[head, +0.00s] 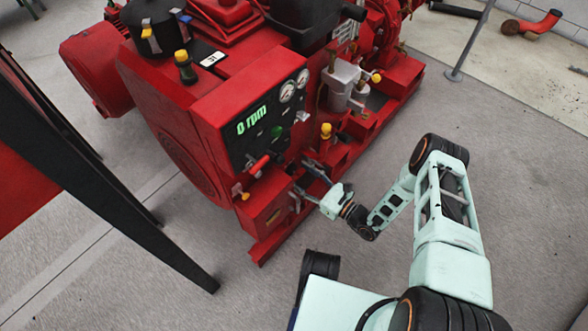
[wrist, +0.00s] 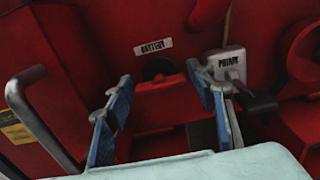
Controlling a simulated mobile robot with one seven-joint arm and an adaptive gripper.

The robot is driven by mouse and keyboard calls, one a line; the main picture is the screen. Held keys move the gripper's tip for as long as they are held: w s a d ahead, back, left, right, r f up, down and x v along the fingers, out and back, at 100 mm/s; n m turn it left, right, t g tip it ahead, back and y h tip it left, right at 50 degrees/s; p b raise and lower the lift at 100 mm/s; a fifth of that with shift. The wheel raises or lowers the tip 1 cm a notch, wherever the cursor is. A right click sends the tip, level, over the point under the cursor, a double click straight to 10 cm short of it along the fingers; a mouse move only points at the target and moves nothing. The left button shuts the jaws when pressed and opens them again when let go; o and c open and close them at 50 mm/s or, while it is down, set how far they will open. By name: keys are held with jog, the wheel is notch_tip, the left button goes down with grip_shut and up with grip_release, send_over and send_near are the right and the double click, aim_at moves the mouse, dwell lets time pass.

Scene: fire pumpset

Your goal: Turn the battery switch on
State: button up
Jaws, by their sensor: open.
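The BATTERY label (wrist: 153,47) is on the red pump set, seen in the wrist view. Just below it is the battery switch (wrist: 166,90), a red part with a dark round opening at its top. My gripper (wrist: 160,78) is open, with one blue finger on each side of the switch. I cannot tell whether either finger touches it. In the head view my gripper (head: 304,177) reaches the lower front of the red machine (head: 160,85), and the switch cannot be made out there.
A grey plate with a partly readable label (wrist: 228,62) and a dark lever (wrist: 262,103) is close right of the fingers. A grey bar handle (wrist: 38,120) is at left. A panel reading 0 rpm (head: 252,120) is above my gripper. Open floor (head: 500,150) lies right.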

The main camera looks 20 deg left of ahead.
jog(key=shift+w+a, duration=0.2)
jog(key=shift+a, duration=0.3)
jog(key=shift+c, duration=0.2)
jog(key=c, duration=0.9)
jog(key=shift+o, duration=0.2)
